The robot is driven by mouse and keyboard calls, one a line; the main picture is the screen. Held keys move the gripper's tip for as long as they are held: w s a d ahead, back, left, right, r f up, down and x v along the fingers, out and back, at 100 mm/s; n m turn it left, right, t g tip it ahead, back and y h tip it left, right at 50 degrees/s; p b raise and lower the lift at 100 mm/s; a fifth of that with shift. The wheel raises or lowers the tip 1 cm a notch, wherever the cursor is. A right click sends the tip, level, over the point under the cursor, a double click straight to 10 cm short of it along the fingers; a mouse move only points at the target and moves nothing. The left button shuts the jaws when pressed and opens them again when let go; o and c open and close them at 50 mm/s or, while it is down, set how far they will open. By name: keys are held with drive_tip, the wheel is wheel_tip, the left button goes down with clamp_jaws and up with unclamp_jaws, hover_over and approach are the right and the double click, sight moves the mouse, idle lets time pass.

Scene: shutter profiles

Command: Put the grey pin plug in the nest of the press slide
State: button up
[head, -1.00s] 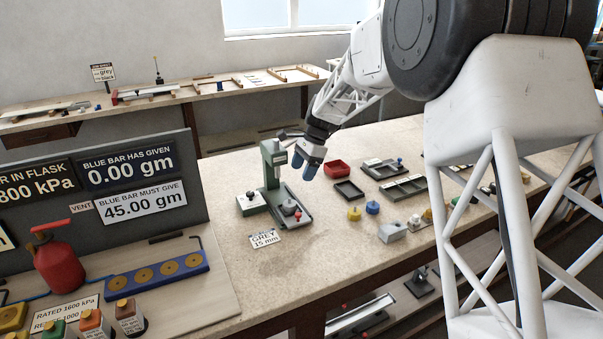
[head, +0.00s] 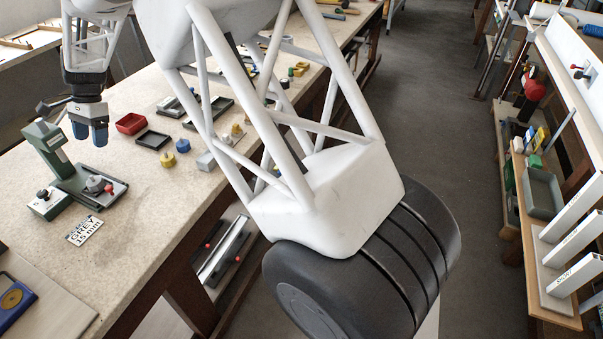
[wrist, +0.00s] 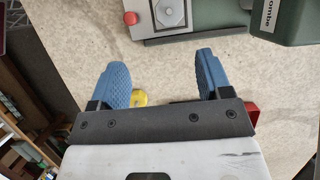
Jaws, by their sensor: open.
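The green press (head: 50,148) stands on the bench at the left of the head view. Its slide (head: 112,196) carries a rounded grey piece (head: 95,184) and a red knob. The wrist view shows the slide (wrist: 203,17) at the top, with a pale piece (wrist: 173,13) in an angular metal frame. I cannot tell whether this is the nest or a plug in it. A light grey block (head: 206,161) sits farther right; I cannot tell whether it is the grey pin plug. My gripper (head: 90,133) is open and empty above the bench, beside the press; its blue fingers (wrist: 163,68) are spread.
A red tray (head: 131,124), a dark tray (head: 152,140), a yellow plug (head: 168,160) and a blue plug (head: 182,145) lie to the right. A label reading grey 15 mm (head: 85,230) lies before the press. Bare bench surrounds it.

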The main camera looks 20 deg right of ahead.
drive_tip(key=s+d+r+n+t, duration=0.1)
drive_tip(key=s+d+r, duration=0.4)
drive_tip(key=d, duration=0.4)
drive_tip(key=s+d+r+n+t+h, duration=0.15)
drive_tip(key=s+d+r, duration=0.25)
drive_tip(key=s+d, duration=0.45)
drive_tip(key=s+d+r+n+t, duration=0.15)
drive_tip(key=s+d+r, duration=0.3)
drive_tip(key=d, duration=0.65)
drive_tip(key=s+d+f+n, duration=0.1)
drive_tip(key=s+d, duration=0.4)
drive_tip(key=s, duration=0.4)
drive_tip(key=s+d+f+n+t+h, duration=0.1)
drive_tip(key=s+d+f+n, duration=0.1)
drive_tip(key=s+d, duration=0.4)
drive_tip(key=s+d+f+n+h, duration=0.1)
drive_tip(key=s+d, duration=0.5)
drive_tip(key=s, duration=0.6)
drive_tip(key=shift+f+n+t, duration=0.3)
drive_tip(key=shift+f, duration=0.05)
